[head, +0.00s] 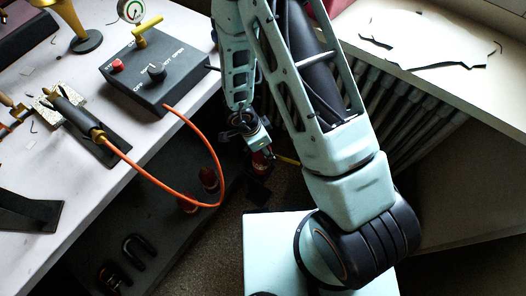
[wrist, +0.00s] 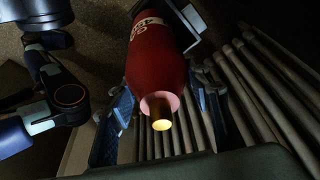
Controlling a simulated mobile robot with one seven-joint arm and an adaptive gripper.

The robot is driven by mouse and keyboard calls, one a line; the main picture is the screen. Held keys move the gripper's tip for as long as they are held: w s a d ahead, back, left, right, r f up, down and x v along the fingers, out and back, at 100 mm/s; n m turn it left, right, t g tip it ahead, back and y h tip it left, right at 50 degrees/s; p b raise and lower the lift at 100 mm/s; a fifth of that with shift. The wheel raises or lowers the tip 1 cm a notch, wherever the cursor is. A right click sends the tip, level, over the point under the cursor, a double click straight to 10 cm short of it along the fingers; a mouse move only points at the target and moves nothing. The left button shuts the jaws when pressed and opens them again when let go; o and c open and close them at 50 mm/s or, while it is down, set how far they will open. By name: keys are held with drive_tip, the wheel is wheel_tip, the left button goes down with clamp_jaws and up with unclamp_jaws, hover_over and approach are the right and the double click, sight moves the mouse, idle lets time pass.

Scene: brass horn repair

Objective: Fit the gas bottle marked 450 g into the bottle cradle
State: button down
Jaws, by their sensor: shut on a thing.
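My gripper (head: 261,149) is shut on a red gas bottle (head: 262,161) low beside the table, in the middle of the head view. In the wrist view the red bottle (wrist: 155,60) shows large, with a pink collar and a brass neck pointing toward the camera. Two more red bottles, one upper (head: 208,177) and one lower (head: 189,202), stand on the dark low shelf.
The white table (head: 55,195) carries a grey control box (head: 155,72) with a gauge and a torch (head: 82,118). An orange hose (head: 150,176) loops from the torch over the table edge. Grey tubes (head: 385,105) stand under the right bench.

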drive_tip(key=f, duration=0.1)
drive_tip(key=w+f+b, duration=0.1)
drive_tip(key=f, duration=0.1)
drive_tip(key=f+b, duration=0.1)
drive_tip(key=shift+w+a+f, duration=0.15)
drive_tip(key=shift+a+f, duration=0.15)
drive_tip(key=shift+f, duration=0.05)
drive_tip(key=shift+r, duration=0.1)
drive_tip(key=c, duration=1)
unclamp_jaws()
drive_tip(key=p+v, duration=0.6)
drive_tip(key=v, duration=0.6)
drive_tip(key=shift+d, duration=0.1)
